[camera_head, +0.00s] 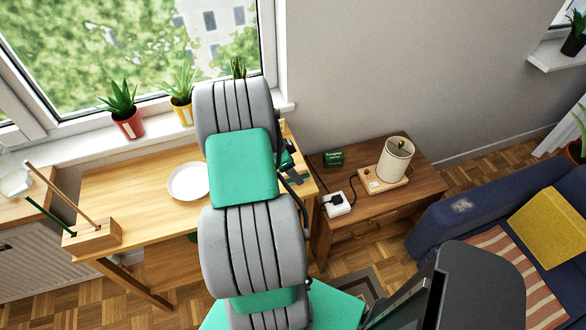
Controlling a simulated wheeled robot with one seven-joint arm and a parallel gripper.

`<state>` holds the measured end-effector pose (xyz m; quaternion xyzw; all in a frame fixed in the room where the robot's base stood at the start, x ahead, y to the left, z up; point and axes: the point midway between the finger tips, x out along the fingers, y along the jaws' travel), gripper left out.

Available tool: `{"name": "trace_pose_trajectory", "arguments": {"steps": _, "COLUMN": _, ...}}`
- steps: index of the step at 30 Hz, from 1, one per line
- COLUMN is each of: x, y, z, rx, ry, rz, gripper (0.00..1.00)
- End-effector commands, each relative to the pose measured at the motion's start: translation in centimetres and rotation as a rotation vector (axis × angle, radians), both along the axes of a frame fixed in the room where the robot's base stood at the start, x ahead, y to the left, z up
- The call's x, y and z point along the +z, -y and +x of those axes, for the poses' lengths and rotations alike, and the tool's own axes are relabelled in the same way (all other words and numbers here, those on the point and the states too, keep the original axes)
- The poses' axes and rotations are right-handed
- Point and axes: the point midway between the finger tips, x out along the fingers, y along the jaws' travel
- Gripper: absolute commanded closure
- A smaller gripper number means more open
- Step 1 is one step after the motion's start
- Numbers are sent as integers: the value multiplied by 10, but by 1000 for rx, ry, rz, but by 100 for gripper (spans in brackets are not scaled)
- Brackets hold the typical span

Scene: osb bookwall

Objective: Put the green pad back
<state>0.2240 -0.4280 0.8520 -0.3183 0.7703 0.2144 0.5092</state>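A small dark green block with pale lettering (333,159) lies on the brown side table, near the wall. I cannot tell whether it is the green pad. My grey and green arm reaches up the middle of the view, over the light wooden table. My gripper (296,176) shows only in part, as dark pieces at the right edge of the arm, over that table's right end. The arm hides most of it, so its fingers and anything between them cannot be made out.
The brown side table (425,172) holds a lamp (396,160) and a white socket box (337,204). The light wooden table (135,188) holds a white plate (188,182) and a wooden block with sticks (93,238). Potted plants line the windowsill. A blue sofa (455,215) stands right.

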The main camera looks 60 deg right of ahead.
Motion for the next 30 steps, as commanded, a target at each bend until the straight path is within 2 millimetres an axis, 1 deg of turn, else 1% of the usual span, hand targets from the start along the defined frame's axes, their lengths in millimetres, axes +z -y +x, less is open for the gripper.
{"name": "trace_pose_trajectory", "arguments": {"steps": 5, "x": 31, "y": -9, "z": 12, "rx": 3, "ry": 5, "rz": -6, "gripper": 24}}
{"name": "trace_pose_trajectory", "arguments": {"steps": 9, "x": 65, "y": -19, "z": 22, "rx": 3, "ry": 5, "rz": -5, "gripper": 24}}
{"name": "trace_pose_trajectory", "arguments": {"steps": 13, "x": 91, "y": -27, "z": 29, "rx": 3, "ry": 4, "rz": -4, "gripper": 24}}
{"name": "trace_pose_trajectory", "arguments": {"steps": 15, "x": 99, "y": -29, "z": 31, "rx": 2, "ry": 2, "rz": -2, "gripper": 24}}
{"name": "trace_pose_trajectory", "arguments": {"steps": 20, "x": 108, "y": -33, "z": 34, "rx": 11, "ry": 2, "rz": 1, "gripper": 24}}
{"name": "trace_pose_trajectory", "arguments": {"steps": 22, "x": 116, "y": -43, "z": 48, "rx": 90, "ry": 9, "rz": 12, "gripper": 24}}
{"name": "trace_pose_trajectory", "arguments": {"steps": 23, "x": 121, "y": -52, "z": 59, "rx": 157, "ry": 14, "rz": 21, "gripper": 24}}
{"name": "trace_pose_trajectory", "arguments": {"steps": 25, "x": 142, "y": -89, "z": 94, "rx": 404, "ry": 29, "rz": 51, "gripper": 24}}
{"name": "trace_pose_trajectory", "arguments": {"steps": 26, "x": 152, "y": -111, "z": 111, "rx": 544, "ry": 34, "rz": 67, "gripper": 24}}
{"name": "trace_pose_trajectory", "arguments": {"steps": 27, "x": 166, "y": -148, "z": 131, "rx": 755, "ry": 38, "rz": 86, "gripper": 24}}
{"name": "trace_pose_trajectory", "arguments": {"steps": 28, "x": 176, "y": -178, "z": 144, "rx": 926, "ry": 40, "rz": 98, "gripper": 24}}
{"name": "trace_pose_trajectory", "arguments": {"steps": 29, "x": 185, "y": -210, "z": 154, "rx": 1099, "ry": 40, "rz": 107, "gripper": 24}}
{"name": "trace_pose_trajectory", "arguments": {"steps": 30, "x": 195, "y": -253, "z": 161, "rx": 1331, "ry": 35, "rz": 115, "gripper": 24}}
